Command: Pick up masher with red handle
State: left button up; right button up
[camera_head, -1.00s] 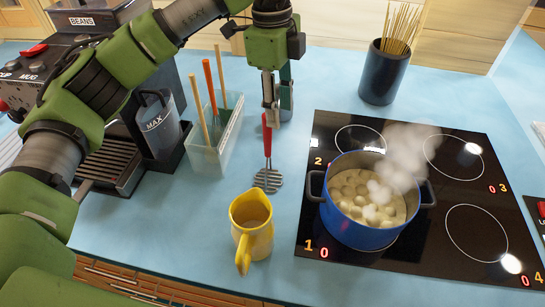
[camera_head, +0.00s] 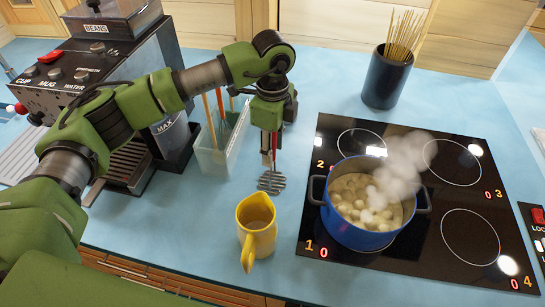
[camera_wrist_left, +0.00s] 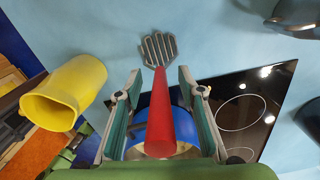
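The masher has a grey wavy head (camera_head: 271,182) and a red handle (camera_head: 276,142). It stands on the blue counter between the utensil box and the stove, its handle mostly hidden by my gripper in the head view. In the left wrist view, the red handle (camera_wrist_left: 160,125) runs between the fingers towards the masher head (camera_wrist_left: 158,48). My left gripper (camera_head: 268,157) is around the handle. In the left wrist view, my left gripper (camera_wrist_left: 160,82) is open, with gaps on both sides of the handle. My right gripper is not in view.
A yellow jug (camera_head: 257,226) stands close in front of the masher. A clear utensil box (camera_head: 213,158) is to the left, beside the coffee machine (camera_head: 85,75). A steaming blue pot (camera_head: 361,232) sits on the black stove (camera_head: 440,250) to the right. A dark stick holder (camera_head: 386,80) stands behind.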

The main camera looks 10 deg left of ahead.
pick_arm(q)
jog(key=shift+f, duration=0.85)
grip_shut()
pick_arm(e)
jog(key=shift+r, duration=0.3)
pick_arm(q)
jog(key=shift+r, duration=0.1)
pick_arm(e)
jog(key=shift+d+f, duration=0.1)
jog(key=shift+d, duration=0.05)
